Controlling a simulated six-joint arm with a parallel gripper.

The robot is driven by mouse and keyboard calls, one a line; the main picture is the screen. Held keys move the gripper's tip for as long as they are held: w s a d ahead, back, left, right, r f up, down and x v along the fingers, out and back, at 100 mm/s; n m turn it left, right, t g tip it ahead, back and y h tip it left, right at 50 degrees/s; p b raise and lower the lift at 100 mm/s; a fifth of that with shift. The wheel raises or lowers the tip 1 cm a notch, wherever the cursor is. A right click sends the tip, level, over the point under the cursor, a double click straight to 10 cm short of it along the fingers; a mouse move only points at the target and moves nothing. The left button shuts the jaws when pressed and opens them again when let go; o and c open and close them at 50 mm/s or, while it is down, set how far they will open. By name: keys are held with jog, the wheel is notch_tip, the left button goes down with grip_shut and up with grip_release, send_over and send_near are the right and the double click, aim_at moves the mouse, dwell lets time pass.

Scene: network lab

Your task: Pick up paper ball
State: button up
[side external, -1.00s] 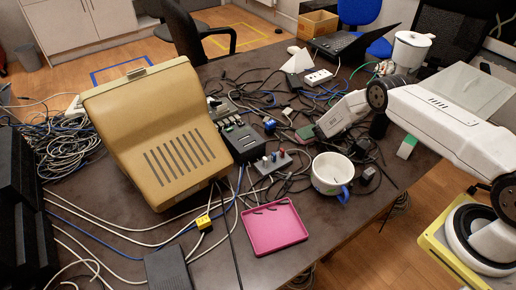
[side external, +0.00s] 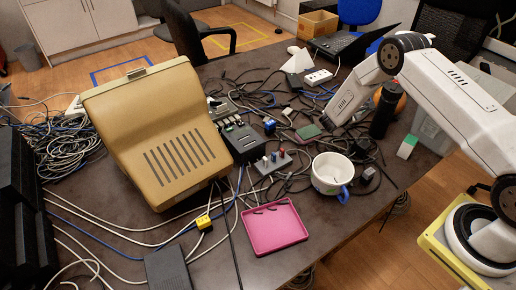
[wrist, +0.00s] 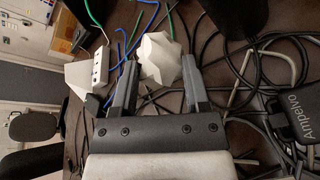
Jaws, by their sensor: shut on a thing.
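The paper ball (wrist: 160,54) is white and crumpled. In the wrist view it sits between the two dark fingers of my gripper (wrist: 158,66), which is shut on it. I cannot make out the paper ball in the side view, where my white wrist covers that part of the table. The wrist slants down to the left there, with its lower end over the cables.
A white power strip (side external: 318,77) and a white folded piece (side external: 298,61) lie farther back. A white mug (side external: 331,173), a pink tray (side external: 273,226) and a black cylinder (side external: 384,112) stand nearby. Loose cables cover much of the table.

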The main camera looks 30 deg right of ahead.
jog(key=s+a+r, duration=0.1)
jog(key=s, duration=0.2)
jog(key=s+a+r, duration=0.1)
jog(key=s+r, duration=0.1)
jog(key=s, duration=0.1)
jog(key=s+a+r, duration=0.2)
jog(key=s, duration=0.1)
jog(key=shift+s+r, duration=0.15)
jog(key=shift+r, duration=0.1)
jog(key=shift+a, duration=0.2)
dwell(0.4)
